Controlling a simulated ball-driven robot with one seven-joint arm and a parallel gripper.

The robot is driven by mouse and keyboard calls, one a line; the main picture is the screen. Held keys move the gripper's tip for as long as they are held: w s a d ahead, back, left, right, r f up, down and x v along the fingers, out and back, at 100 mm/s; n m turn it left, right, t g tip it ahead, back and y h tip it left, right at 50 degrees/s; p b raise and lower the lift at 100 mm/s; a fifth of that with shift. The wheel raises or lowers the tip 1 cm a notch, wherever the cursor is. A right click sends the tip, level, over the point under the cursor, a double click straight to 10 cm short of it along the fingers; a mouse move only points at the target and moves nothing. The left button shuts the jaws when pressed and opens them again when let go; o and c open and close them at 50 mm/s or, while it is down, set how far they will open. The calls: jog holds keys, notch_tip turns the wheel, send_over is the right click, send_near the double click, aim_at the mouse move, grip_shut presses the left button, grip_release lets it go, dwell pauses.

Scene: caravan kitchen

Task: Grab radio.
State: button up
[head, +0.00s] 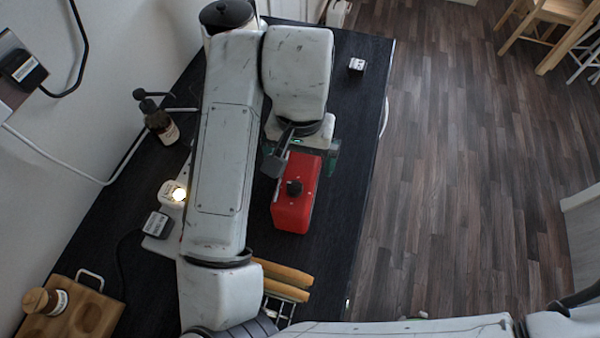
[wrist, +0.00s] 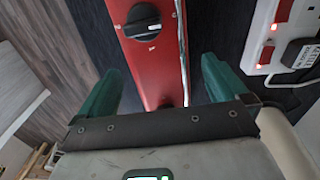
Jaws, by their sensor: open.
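The red radio (head: 293,200) lies on the dark countertop, with a black knob on its upper face. In the wrist view the radio (wrist: 148,72) runs down from the top edge between my two teal fingers. My gripper (wrist: 162,68) is open, one finger on each side of the radio, with dark gaps showing on both sides. In the head view my gripper (head: 308,152) is at the radio's far end, partly hidden by my arm. I cannot tell how far down the fingers reach beside it.
A white power strip (wrist: 283,45) with a black plug lies beside the radio. A dark bottle (head: 161,124), a small white box (head: 356,65), a wooden board (head: 85,312) and a rack with bread-like pieces (head: 285,280) are also on the countertop (head: 350,110). Its right edge drops to the floor.

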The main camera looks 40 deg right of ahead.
jog(key=shift+w+d+f+p, duration=0.1)
jog(key=shift+f+p, duration=0.25)
jog(key=shift+f, duration=1.85)
jog(key=c, duration=1.6)
jog(key=shift+o, duration=0.2)
jog(key=shift+r, duration=0.1)
